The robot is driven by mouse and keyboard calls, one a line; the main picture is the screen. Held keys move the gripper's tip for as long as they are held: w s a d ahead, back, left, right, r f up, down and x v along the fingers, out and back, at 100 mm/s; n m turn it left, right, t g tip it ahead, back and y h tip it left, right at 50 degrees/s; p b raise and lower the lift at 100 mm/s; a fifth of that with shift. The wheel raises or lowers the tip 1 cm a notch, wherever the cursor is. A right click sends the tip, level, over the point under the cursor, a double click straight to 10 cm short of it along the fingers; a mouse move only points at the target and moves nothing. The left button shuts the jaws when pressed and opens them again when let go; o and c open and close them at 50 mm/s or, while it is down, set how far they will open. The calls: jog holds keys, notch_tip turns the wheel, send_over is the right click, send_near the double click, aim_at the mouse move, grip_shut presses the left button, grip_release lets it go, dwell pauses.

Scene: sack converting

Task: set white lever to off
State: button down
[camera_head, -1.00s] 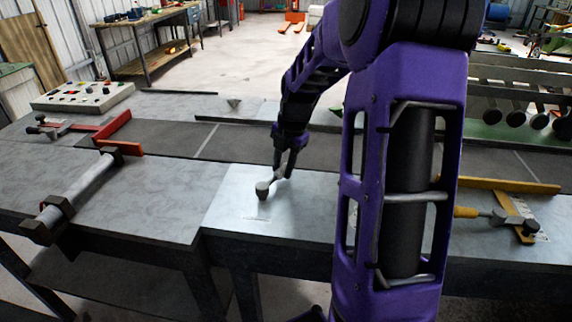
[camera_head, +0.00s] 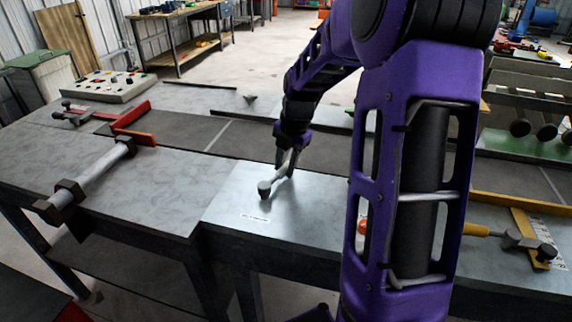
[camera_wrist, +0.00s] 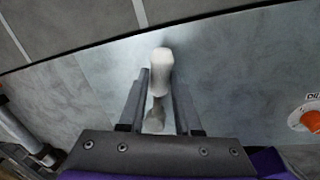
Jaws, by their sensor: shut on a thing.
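The white lever (camera_head: 279,177) stands tilted above the light metal plate of the bench in the head view, its darker round end toward me. A small printed label (camera_head: 255,219) lies on the plate in front of it. In the wrist view the lever (camera_wrist: 161,68) shows a pale rounded end between the two dark fingers. My gripper (camera_head: 285,162) is shut on the lever; it also shows in the wrist view (camera_wrist: 159,98). The fingers hide part of the lever's shaft.
An orange knob (camera_wrist: 307,118) is at the right in the wrist view. A grey roller bar (camera_head: 90,180) and a red bracket (camera_head: 131,118) are on the left bench. A button panel (camera_head: 97,87) stands behind.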

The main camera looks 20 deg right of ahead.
jog(key=shift+w+r, duration=0.1)
jog(key=c, duration=0.6)
grip_release()
jog(key=s+r, duration=0.1)
jog(key=r, duration=0.4)
jog(key=s+d+r, duration=0.1)
jog(key=r, duration=0.5)
jog(key=s+r, duration=0.1)
jog(key=r, duration=0.5)
jog(key=shift+d+p, duration=0.3)
jog(key=shift+d, duration=0.05)
